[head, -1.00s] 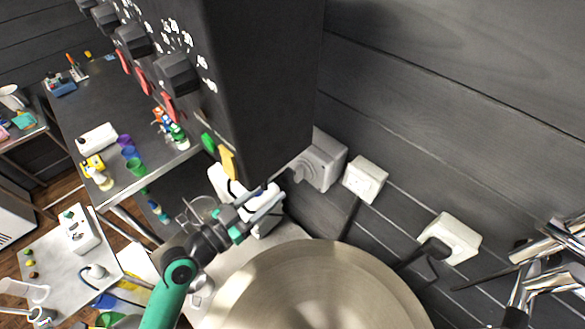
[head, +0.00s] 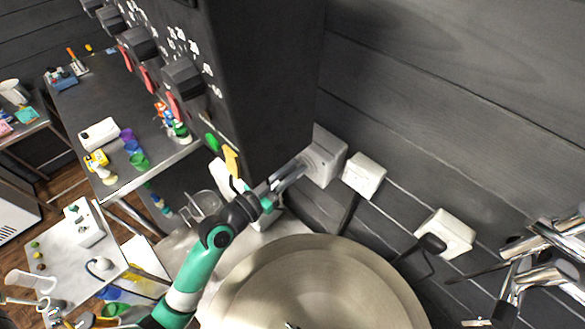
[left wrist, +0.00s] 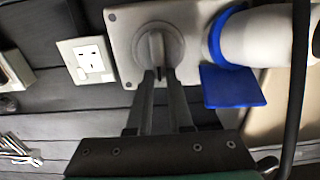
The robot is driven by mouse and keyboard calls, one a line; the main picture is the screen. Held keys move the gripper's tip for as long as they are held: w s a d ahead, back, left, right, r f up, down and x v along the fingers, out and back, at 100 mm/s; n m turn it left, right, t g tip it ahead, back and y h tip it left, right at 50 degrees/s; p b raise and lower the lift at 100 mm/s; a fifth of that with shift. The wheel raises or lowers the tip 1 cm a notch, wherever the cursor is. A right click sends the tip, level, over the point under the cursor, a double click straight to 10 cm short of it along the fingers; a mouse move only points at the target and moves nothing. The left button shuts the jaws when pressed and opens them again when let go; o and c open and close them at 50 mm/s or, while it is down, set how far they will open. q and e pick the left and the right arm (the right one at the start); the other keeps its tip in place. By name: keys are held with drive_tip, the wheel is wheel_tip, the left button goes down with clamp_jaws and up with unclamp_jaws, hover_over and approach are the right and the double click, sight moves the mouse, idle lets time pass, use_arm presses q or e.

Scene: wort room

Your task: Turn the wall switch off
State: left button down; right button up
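The wall switch (head: 325,157) is a grey box with a round rotary knob, mounted on the dark plank wall beside the black control box. In the left wrist view its pale plate and the grey knob (left wrist: 157,46) show at top centre. My left gripper (head: 297,172) reaches up to the switch from the left. In the left wrist view its two fingers (left wrist: 160,76) lie close together, one on each side of the knob's raised handle, and appear to pinch it. The fingers partly cover the handle's lower end. My right gripper is not in view.
A white plug with a blue flap (left wrist: 234,85) sits right beside the knob. White sockets (head: 364,176) (head: 445,233) are on the wall to the right. A large metal pot (head: 235,290) stands below, and chrome fittings (head: 550,240) are at right.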

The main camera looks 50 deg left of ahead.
use_arm(q)
drive_tip(key=shift+a+n, duration=0.1)
drive_tip(key=shift+n, duration=0.3)
drive_tip(key=n, duration=0.2)
drive_tip(key=a+n, duration=0.1)
drive_tip(key=shift+f+n, duration=0.1)
drive_tip(key=shift+n, duration=0.3)
drive_tip(key=n, duration=0.4)
drive_tip(key=shift+a+f+p, duration=0.25)
drive_tip(key=shift+a+p, duration=0.1)
drive_tip(key=shift+p, duration=0.05)
drive_tip(key=shift+a+f+n+p, duration=0.1)
drive_tip(key=shift+f+n+p, duration=0.15)
drive_tip(key=shift+n, duration=1.3)
drive_tip(key=shift+a+f+n+p, duration=0.15)
drive_tip(key=shift+f+n, duration=0.2)
drive_tip(key=shift+n, duration=1.25)
drive_tip(key=shift+a+f+n+p, duration=0.1)
drive_tip(key=shift+f+n+p, duration=0.15)
drive_tip(key=shift+n, duration=1.3)
drive_tip(key=shift+f, duration=0.1)
drive_tip(key=c, duration=0.8)
unclamp_jaws()
drive_tip(key=shift+s, duration=0.15)
